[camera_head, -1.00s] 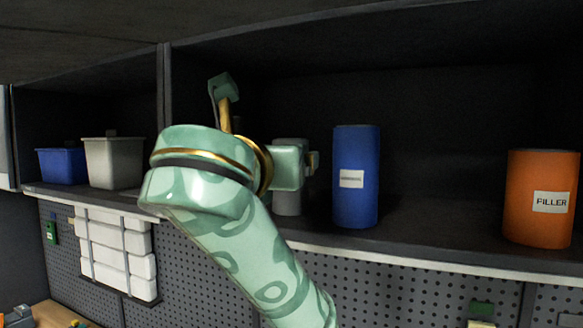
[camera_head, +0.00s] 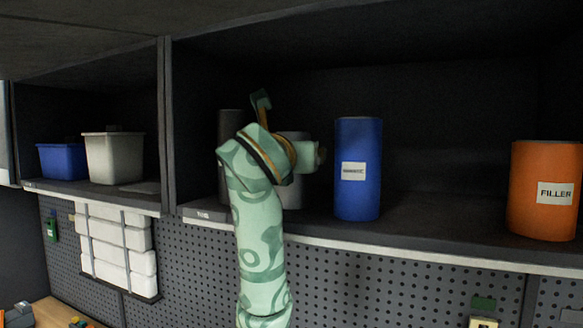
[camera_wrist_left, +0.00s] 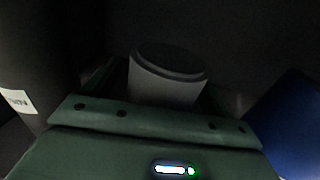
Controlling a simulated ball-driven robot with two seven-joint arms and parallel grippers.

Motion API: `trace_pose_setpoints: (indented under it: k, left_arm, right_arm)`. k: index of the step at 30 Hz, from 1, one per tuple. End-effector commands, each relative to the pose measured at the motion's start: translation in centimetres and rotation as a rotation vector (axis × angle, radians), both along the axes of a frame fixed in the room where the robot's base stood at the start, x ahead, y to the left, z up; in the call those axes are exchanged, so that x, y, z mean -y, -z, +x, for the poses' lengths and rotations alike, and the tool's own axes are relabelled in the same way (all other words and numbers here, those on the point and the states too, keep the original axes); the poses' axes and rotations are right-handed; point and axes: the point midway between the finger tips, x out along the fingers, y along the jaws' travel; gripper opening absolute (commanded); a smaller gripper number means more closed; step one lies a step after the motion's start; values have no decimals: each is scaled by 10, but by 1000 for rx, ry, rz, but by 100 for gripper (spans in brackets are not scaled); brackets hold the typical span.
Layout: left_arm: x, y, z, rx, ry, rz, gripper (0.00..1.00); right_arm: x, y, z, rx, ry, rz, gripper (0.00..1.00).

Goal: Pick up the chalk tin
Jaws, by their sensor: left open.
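A pale grey tin (camera_head: 292,190) stands upright on the right-hand shelf, mostly hidden behind my left arm; no chalk label is readable on it. The left wrist view shows this tin (camera_wrist_left: 165,82) straight ahead, with a dark rimmed lid. My left gripper (camera_wrist_left: 166,98) is open, its dim fingers appearing on either side of the tin. In the head view the left gripper (camera_head: 306,156) is largely hidden by its own wrist. I cannot tell whether the fingers touch the tin. My right gripper is not in view.
A dark can (camera_head: 229,130) stands close left of the grey tin, and a blue can (camera_head: 358,190) close right. An orange FILLER can (camera_head: 541,215) is farther right. A grey bin (camera_head: 113,160) and blue bin (camera_head: 61,162) sit beyond the upright divider (camera_head: 165,125).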

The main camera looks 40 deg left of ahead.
Motion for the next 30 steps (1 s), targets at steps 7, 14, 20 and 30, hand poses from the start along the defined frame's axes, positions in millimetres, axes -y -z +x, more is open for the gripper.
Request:
trace_pose_setpoints:
  k: [7,14,20,30]
  left_arm:
    - [-3,0,6,1,1,0,85]
    - [-3,0,6,1,1,0,37]
    - [-3,0,6,2,0,0,22]
    - [1,-9,9,2,-2,0,22]
  right_arm:
    - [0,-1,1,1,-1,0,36]
    - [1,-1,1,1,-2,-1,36]
    - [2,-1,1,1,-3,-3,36]
    - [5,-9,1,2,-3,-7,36]
